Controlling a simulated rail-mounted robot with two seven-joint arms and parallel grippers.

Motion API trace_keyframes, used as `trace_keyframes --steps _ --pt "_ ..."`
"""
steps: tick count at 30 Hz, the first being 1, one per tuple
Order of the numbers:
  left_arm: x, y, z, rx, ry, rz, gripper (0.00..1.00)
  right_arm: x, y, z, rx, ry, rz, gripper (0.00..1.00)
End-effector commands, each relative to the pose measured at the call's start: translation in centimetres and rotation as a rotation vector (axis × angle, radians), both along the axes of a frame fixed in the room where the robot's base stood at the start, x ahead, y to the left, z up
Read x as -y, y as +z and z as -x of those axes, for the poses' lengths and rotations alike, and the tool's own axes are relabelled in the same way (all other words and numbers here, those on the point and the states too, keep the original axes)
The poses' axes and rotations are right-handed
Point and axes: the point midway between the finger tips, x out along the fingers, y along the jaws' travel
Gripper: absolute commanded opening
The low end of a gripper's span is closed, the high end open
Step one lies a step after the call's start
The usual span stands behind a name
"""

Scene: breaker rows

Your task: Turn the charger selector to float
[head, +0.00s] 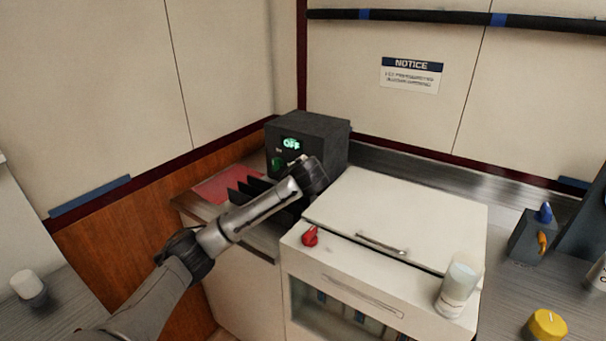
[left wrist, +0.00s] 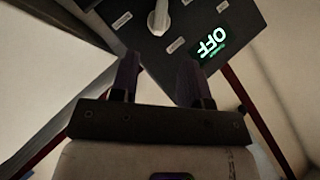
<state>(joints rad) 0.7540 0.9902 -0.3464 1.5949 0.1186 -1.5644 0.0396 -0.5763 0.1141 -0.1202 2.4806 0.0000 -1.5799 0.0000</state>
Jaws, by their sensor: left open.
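The charger (head: 330,140) is a dark box in the back corner, with a lit green display (head: 291,144) reading OFF. In the left wrist view the same display (left wrist: 212,41) appears upside down on the dark front panel (left wrist: 190,20). A pale selector knob (left wrist: 158,20) sits on that panel with small labels around it; the label text is too small to read. My left gripper (left wrist: 157,72) is open and empty, its two fingers pointing at the panel on either side of the knob's line, apparently short of it. In the head view my left gripper (head: 314,172) covers the panel's lower right.
A grey box (head: 527,240) stands far right.

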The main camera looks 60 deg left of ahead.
Motion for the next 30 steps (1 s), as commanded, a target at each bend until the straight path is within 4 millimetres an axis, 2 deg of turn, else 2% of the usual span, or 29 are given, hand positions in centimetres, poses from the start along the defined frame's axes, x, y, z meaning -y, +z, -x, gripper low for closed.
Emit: trace_keyframes --steps 6,13,21,30 --pt "-3.4 -2.1 -1.9 -0.002 0.003 0.002 0.43 0.0 0.0 0.1 -0.002 0.002 0.002 0.38" --pt "-5.9 -3.8 -3.4 0.0 0.0 0.002 0.43 0.2 -0.1 0.2 -0.005 0.006 0.009 0.38" --pt "-7.5 -4.7 -4.3 0.001 0.0 0.001 0.43 0.3 -0.1 0.2 -0.006 0.007 0.011 0.38" --pt "-7.8 -5.0 -4.5 0.0 -0.002 0.001 0.43 0.2 -0.1 0.2 -0.006 0.004 0.007 0.38"
